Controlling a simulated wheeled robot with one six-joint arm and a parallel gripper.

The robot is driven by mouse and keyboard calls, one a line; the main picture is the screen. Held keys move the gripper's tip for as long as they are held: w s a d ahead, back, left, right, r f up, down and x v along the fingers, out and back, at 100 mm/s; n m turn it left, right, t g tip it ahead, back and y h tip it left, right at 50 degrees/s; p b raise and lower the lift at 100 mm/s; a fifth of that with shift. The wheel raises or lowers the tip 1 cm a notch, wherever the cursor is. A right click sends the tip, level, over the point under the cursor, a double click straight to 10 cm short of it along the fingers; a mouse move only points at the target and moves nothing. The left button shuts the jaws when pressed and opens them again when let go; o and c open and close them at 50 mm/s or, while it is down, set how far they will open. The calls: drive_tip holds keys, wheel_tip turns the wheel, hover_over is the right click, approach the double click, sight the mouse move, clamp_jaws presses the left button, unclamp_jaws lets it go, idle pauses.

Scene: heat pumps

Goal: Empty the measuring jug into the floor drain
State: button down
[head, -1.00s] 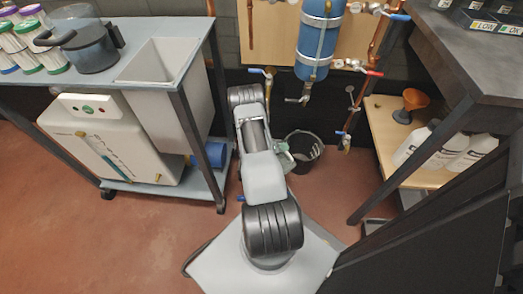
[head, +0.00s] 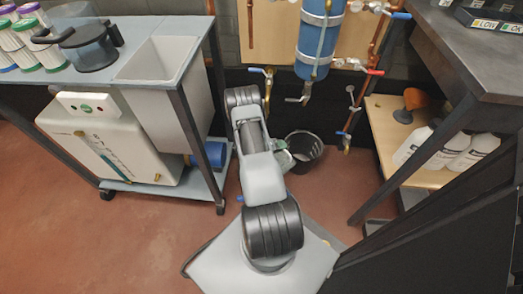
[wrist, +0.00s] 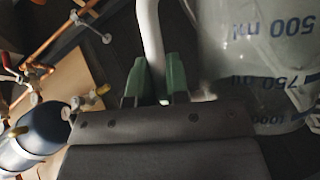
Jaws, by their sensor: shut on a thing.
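The measuring jug (wrist: 255,50) fills the right of the wrist view. It is clear, with dark blue volume marks that read upside down. Its pale handle (wrist: 150,35) passes between the green fingers of my gripper (wrist: 155,80), which is shut on it. Whether liquid is in the jug I cannot tell. In the head view my arm largely hides the gripper (head: 283,158), which is low beside a black bucket (head: 308,150). The jug cannot be made out clearly there. No floor drain can be made out in either view.
A blue cylinder (head: 320,38) with copper pipes and valves is on the back wall. A bench with a sink (head: 155,62) stands left, with a white tank (head: 108,140) below. White bottles (head: 470,152) stand on a wooden shelf at right. Red floor is clear at left.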

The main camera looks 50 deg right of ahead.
drive_tip(key=shift+n+g, duration=0.5)
drive_tip(key=shift+n, duration=0.2)
drive_tip(key=shift+w+d+r+b, duration=0.1)
drive_tip(key=shift+w+r+b, duration=0.1)
drive_tip(key=shift+w, duration=0.45)
drive_tip(key=shift+w+a+r+b, duration=0.1)
drive_tip(key=shift+w+r+b, duration=0.15)
drive_tip(key=shift+w, duration=0.35)
drive_tip(key=shift+w+d+r+b, duration=0.1)
drive_tip(key=shift+w+r+b, duration=0.1)
drive_tip(key=shift+w, duration=0.45)
drive_tip(key=shift+w+d+r+n+g+h+b, duration=0.15)
drive_tip(key=shift+w+n+b, duration=0.1)
drive_tip(key=shift+w, duration=0.15)
drive_tip(key=shift+w+a+r+n+g+h+b, duration=0.1)
drive_tip(key=shift+w+r+n, duration=0.1)
drive_tip(key=shift+w, duration=0.25)
drive_tip(key=shift+w+d+r+n+g+h+b, duration=0.15)
drive_tip(key=shift+w+n+b, duration=0.1)
drive_tip(key=shift+w, duration=0.15)
idle(1.2)
